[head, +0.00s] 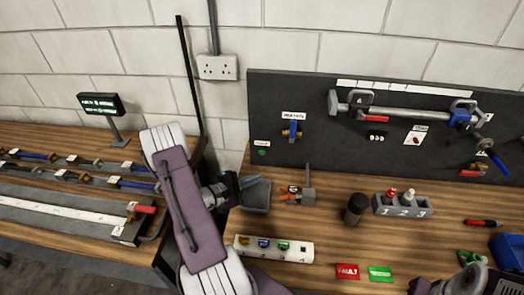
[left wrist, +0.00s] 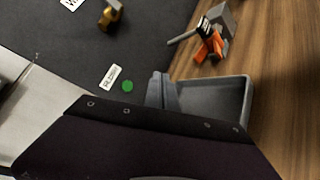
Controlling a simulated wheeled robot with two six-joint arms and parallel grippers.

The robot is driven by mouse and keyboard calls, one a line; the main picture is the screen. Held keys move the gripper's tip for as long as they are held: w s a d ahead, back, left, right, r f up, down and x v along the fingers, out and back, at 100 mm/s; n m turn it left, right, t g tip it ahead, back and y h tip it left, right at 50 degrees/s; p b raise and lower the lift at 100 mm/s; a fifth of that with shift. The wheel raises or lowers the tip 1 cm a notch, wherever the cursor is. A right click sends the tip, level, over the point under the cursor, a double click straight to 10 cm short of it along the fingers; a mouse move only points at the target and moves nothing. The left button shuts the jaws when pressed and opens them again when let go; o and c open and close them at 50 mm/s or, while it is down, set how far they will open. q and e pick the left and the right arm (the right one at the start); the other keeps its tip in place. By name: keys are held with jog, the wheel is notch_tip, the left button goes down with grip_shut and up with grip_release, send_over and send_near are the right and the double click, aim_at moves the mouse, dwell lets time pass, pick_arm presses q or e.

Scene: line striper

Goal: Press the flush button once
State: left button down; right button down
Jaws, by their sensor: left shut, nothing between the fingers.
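The flush button, a small green round button (head: 262,152), is low on the left end of the dark upright panel (head: 275,95), under a white label. It also shows in the left wrist view (left wrist: 128,87), with its label (left wrist: 110,76) beside it. My left gripper (head: 233,187) is shut and empty, in front of the panel and beside the grey tray (head: 257,195). In the left wrist view its fingertips (left wrist: 160,82) are just right of the button in the picture, and I see no contact.
The open grey tray (left wrist: 240,95) is close to my left fingers. Orange-handled pliers (head: 291,194) and a grey holder stand to its right. A blue-handled valve (head: 292,130) is on the panel to the button's right.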

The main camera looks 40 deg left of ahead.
aim_at(262, 152)
pick_arm(q)
jog(key=shift+w+a+f, duration=0.25)
jog(key=shift+w+a, duration=0.15)
jog(key=shift+w, duration=0.05)
jog(key=w+a, duration=0.1)
jog(key=w, duration=0.1)
jog(key=w+a, duration=0.1)
jog(key=w, duration=0.1)
jog(key=w+a+b, duration=0.1)
jog(key=w, duration=0.1)
jog(key=shift+w+a+f, duration=0.1)
jog(key=shift+w+a, duration=0.1)
jog(key=shift+w+a+r, duration=0.2)
jog(key=shift+w, duration=0.25)
pick_arm(e)
jog(key=shift+w+a+f, duration=0.2)
jog(key=shift+a+f, duration=0.05)
jog(key=shift+f, duration=0.45)
dwell(0.6)
pick_arm(q)
jog(key=shift+w+a+f+b, duration=0.15)
jog(key=shift+w+b, duration=0.1)
jog(key=shift+b, duration=0.25)
jog(key=shift+w, duration=0.15)
pick_arm(e)
jog(key=shift+f, duration=0.4)
